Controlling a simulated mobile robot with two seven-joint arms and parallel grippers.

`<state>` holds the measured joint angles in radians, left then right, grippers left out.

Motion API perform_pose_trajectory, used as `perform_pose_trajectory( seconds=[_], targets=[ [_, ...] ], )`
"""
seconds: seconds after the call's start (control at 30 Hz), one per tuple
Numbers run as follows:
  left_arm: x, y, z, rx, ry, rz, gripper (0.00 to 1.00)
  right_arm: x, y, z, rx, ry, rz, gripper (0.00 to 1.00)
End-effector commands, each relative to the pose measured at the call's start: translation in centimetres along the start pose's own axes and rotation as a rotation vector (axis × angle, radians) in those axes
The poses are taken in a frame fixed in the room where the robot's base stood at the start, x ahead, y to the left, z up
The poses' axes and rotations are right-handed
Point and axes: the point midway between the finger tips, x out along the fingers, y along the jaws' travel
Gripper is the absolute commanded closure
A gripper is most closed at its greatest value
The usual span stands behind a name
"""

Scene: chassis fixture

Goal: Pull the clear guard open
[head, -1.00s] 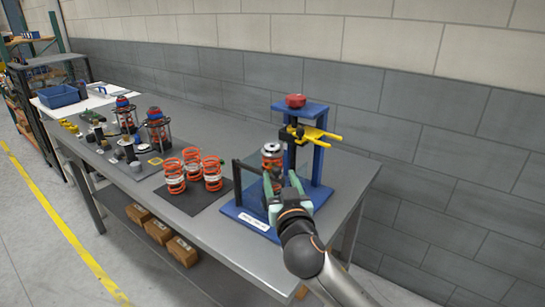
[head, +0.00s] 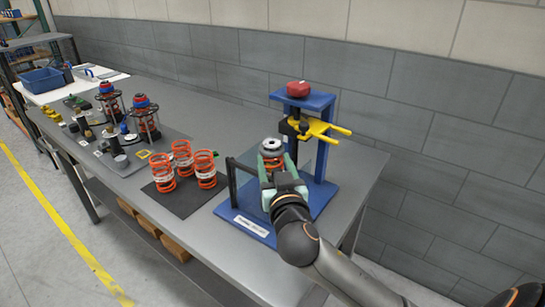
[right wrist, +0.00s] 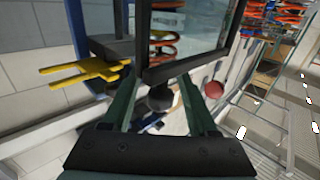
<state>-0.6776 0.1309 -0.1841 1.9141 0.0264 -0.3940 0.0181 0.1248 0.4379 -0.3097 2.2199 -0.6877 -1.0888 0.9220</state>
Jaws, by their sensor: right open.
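The clear guard has a dark frame (head: 232,182) and stands on the left side of the blue press fixture (head: 322,150), by an orange spring unit (head: 271,146). In the right wrist view its dark frame bar (right wrist: 188,65) crosses just ahead of the fingers, with the clear pane (right wrist: 200,22) beyond. My right gripper (head: 277,165) is open in front of the spring unit. In the right wrist view its green fingers (right wrist: 158,88) are apart, with a dark ball (right wrist: 160,98) showing between them. I cannot tell whether they touch the frame. My left gripper is out of view.
A yellow fork (head: 320,130) sticks out from the press, with a red knob (head: 298,89) on top. Several orange springs (head: 182,158) stand on a dark mat left of the fixture. Strut assemblies (head: 146,118) stand farther left. The right end of the bench (head: 362,165) is clear.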

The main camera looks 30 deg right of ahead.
Motion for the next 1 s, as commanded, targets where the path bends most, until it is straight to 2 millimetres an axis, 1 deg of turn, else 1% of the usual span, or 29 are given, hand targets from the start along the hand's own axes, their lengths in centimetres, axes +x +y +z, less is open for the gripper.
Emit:
perform_pose_trajectory(
  seconds=[0.37, 0.87, 0.9, 1.0],
  targets=[
    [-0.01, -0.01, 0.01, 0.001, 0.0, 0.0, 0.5, -0.1, 0.01, 0.03, 0.0, -0.001, 0.001, 0.41],
    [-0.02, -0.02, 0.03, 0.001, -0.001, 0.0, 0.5, -0.08, 0.01, 0.03, 0.0, -0.001, 0.001, 0.97],
    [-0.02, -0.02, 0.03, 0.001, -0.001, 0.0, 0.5, -0.08, 0.01, 0.02, 0.0, -0.001, 0.001, 1.0],
    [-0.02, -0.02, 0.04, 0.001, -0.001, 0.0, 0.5, -0.08, 0.01, 0.02, 0.0, -0.001, 0.001, 1.0]
  ],
)
